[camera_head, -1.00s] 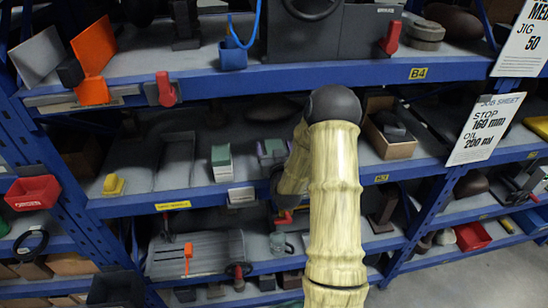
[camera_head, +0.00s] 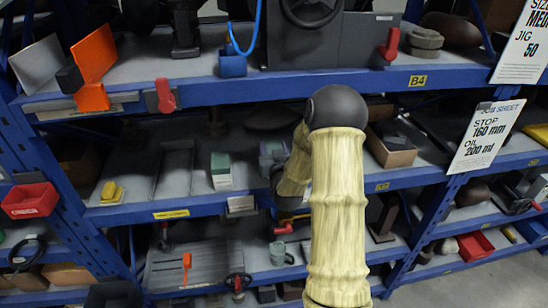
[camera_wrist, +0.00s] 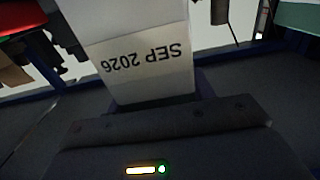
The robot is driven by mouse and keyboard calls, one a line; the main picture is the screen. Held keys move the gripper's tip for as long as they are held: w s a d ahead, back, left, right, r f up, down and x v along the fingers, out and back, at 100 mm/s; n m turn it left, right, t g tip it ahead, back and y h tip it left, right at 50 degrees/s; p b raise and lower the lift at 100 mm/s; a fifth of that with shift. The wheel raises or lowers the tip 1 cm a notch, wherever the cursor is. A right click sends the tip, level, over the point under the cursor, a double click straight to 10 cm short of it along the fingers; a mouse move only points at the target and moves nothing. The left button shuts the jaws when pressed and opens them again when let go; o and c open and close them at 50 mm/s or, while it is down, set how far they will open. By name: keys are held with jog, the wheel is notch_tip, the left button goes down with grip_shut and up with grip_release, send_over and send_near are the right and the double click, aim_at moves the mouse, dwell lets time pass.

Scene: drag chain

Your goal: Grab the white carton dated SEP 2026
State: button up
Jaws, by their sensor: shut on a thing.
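A white carton (camera_wrist: 140,60) fills the upper middle of the wrist view. Its label reads SEP 2026, upside down in the picture. My gripper (camera_wrist: 155,105) is shut on this carton, and the carton stands out from between the jaws. In the head view my pale, ribbed arm hides most of the gripper and the held carton. Another white carton with a green top (camera_head: 221,171) stands on the middle shelf, to the left of my arm. Its date cannot be read.
The middle shelf (camera_head: 175,205) has a blue front edge, with the B4 shelf (camera_head: 300,84) above it. A yellow item (camera_head: 112,192) sits at the left and an open cardboard box (camera_head: 392,150) at the right.

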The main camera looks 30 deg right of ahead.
notch_tip(320, 180, up, 7)
jog(key=shift+r+b, duration=0.1)
jog(key=shift+b, duration=0.9)
jog(key=shift+s+f, duration=0.1)
jog(key=shift+f, duration=0.1)
